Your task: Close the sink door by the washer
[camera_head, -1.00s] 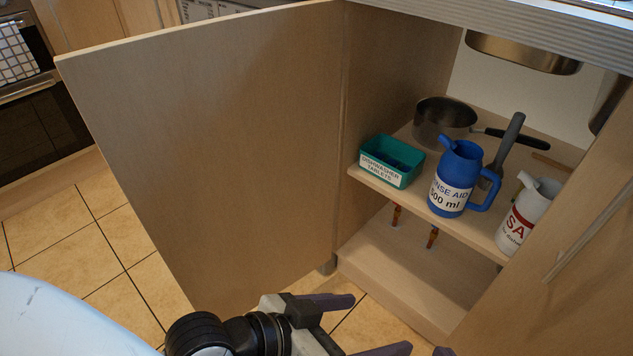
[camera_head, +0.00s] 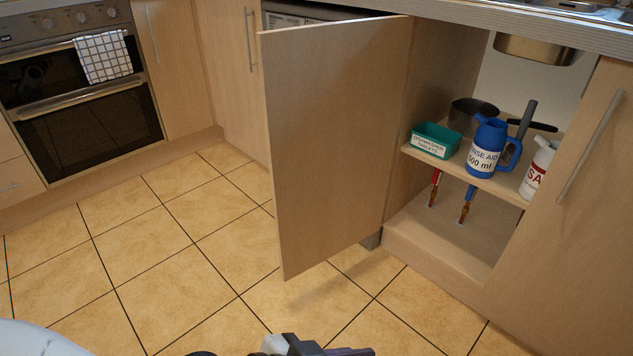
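The sink cabinet door (camera_head: 335,145) is a plain light wood panel. It stands wide open, swung out into the room from its hinge side by the cabinet opening's left edge. Behind its top edge a strip of a white-fronted appliance (camera_head: 300,14) shows, perhaps the washer; most of it is hidden. My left gripper (camera_head: 345,351) is at the bottom edge, low in front of the door and apart from it in the picture. Only one dark finger shows; the rest is cut off, so its opening is unclear. My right gripper is out of view.
The open cabinet holds a green tablet box (camera_head: 436,139), a blue rinse aid jug (camera_head: 484,150), a white jug (camera_head: 538,170) and a pan (camera_head: 472,115) on its shelf. A closed door (camera_head: 570,225) is at right. An oven (camera_head: 80,110) is at left. The tiled floor (camera_head: 190,240) is clear.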

